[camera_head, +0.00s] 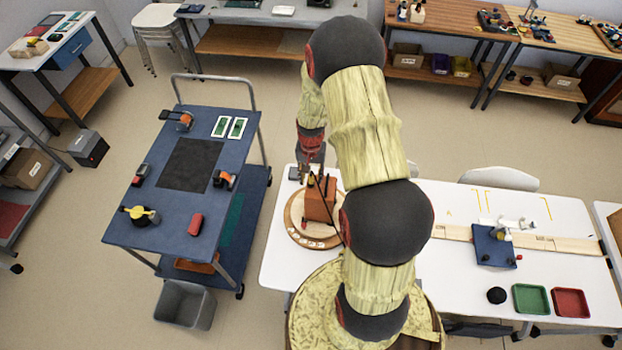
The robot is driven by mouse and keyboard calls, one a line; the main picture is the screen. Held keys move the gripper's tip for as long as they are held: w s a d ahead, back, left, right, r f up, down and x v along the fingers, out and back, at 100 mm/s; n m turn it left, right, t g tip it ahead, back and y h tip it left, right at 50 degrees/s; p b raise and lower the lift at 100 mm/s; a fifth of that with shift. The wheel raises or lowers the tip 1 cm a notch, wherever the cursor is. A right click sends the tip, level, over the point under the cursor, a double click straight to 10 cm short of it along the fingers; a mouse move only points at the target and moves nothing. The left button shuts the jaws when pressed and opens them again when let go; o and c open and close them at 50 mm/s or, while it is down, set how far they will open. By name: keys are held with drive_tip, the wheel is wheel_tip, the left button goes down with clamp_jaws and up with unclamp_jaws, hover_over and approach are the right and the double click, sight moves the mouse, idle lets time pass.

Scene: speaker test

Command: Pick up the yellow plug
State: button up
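My arm reaches over the white table, and my gripper (311,168) points down at the top of an orange-brown box (320,203). The box stands on a round wooden board (296,232). A small yellowish spot (311,181) shows at the box's top, just under the gripper; it may be the yellow plug, but it is too small to be sure. A dark cable (335,222) runs down beside the box. The fingers are small and dark, so I cannot tell whether they are open or hold anything. My arm hides the area right of the box.
A blue cart (150,215) with tools and a dark mat (190,164) stands left. On the white table at right are a blue fixture (493,247), a green tray (531,299) and a red tray (570,303). A grey bin (185,304) is on the floor.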

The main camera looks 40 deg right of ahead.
drive_tip(key=shift+c, duration=1.2)
clamp_jaws()
drive_tip(key=shift+r, duration=0.15)
